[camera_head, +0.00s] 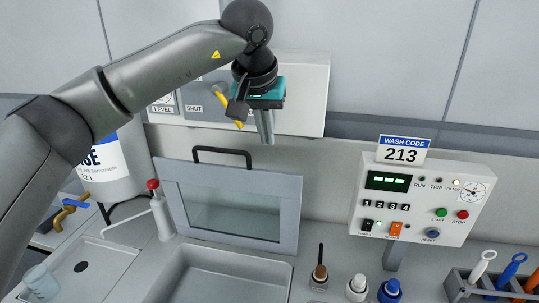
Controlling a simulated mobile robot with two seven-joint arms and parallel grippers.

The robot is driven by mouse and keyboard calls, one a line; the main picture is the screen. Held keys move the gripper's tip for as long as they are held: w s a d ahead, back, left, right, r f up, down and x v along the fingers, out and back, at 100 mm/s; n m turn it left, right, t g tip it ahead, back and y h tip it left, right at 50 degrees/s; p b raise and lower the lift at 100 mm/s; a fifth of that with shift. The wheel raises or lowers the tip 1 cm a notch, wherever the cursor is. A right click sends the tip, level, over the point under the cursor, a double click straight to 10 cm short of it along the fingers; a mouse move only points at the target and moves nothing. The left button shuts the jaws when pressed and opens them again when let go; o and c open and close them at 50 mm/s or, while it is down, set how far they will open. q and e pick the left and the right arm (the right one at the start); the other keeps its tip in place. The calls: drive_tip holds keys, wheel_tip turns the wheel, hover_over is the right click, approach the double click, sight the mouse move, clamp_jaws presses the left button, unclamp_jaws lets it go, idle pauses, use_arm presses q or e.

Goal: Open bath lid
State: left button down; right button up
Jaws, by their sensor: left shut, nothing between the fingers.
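The bath lid (290,215) is a grey frame with a clear pane and a black bar handle (222,151) on its top edge. It stands raised, close to upright, along the back of the bath (283,268), whose basin is uncovered in front of it. My left gripper (265,140) points down above and slightly right of the handle in the picture. It is shut and empty, apart from the handle. My right gripper is not in view.
A grey wall panel (312,95) with a yellow lever is behind my left gripper. A red-knobbed pump (161,212) stands left of the lid. A control box (425,205), several bottles (356,288) and a brush rack (458,287) are at the right.

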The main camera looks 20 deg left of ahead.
use_arm(q)
hover_over(268, 185)
drive_tip(key=w, duration=0.1)
drive_tip(key=f, duration=0.8)
drive_tip(key=shift+w+a+f+p, duration=0.1)
drive_tip(key=shift+a+f+p, duration=0.1)
drive_tip(key=shift+f+p, duration=0.2)
